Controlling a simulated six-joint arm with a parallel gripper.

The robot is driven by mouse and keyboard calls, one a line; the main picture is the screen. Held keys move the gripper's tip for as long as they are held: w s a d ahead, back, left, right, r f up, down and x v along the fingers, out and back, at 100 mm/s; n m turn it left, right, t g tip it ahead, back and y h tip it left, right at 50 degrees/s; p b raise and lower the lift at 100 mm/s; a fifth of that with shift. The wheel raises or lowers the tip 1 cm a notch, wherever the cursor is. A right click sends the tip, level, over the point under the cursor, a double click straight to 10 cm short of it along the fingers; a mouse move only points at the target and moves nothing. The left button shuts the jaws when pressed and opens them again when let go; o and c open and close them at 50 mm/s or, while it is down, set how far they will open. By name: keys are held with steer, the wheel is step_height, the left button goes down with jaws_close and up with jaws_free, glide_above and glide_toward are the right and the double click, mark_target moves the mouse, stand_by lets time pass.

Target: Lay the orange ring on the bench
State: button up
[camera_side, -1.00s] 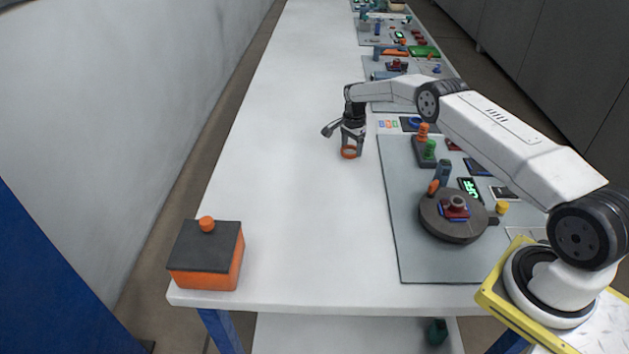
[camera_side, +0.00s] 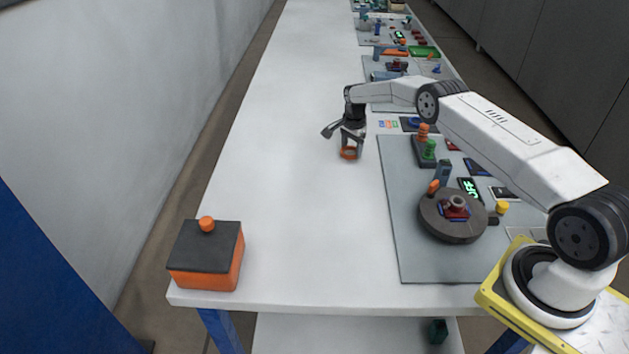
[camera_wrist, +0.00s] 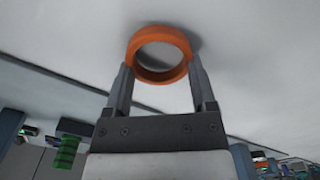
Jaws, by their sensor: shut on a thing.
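The orange ring (camera_side: 349,154) is at my gripper's fingertips, low over the white bench (camera_side: 300,215). In the wrist view the ring (camera_wrist: 134,57) sits between the two fingers of my gripper (camera_wrist: 158,75), with a shadow on the bench beside it. My gripper, also in the side view (camera_side: 350,150), is shut on the ring. I cannot tell whether the ring touches the bench.
A grey mat (camera_side: 410,255) to the right carries a dark round turntable (camera_side: 447,228), a block with orange and green pegs (camera_side: 424,152) and small parts. An orange box (camera_side: 205,256) stands at the front left. The bench between is clear.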

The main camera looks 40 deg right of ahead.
steer(key=shift+f, duration=0.35)
stand_by(1.6)
steer(key=o, duration=1.1)
steer(key=shift+r, duration=0.15)
steer(key=shift+r, duration=3.4)
steer(key=shift+a+r, duration=0.1)
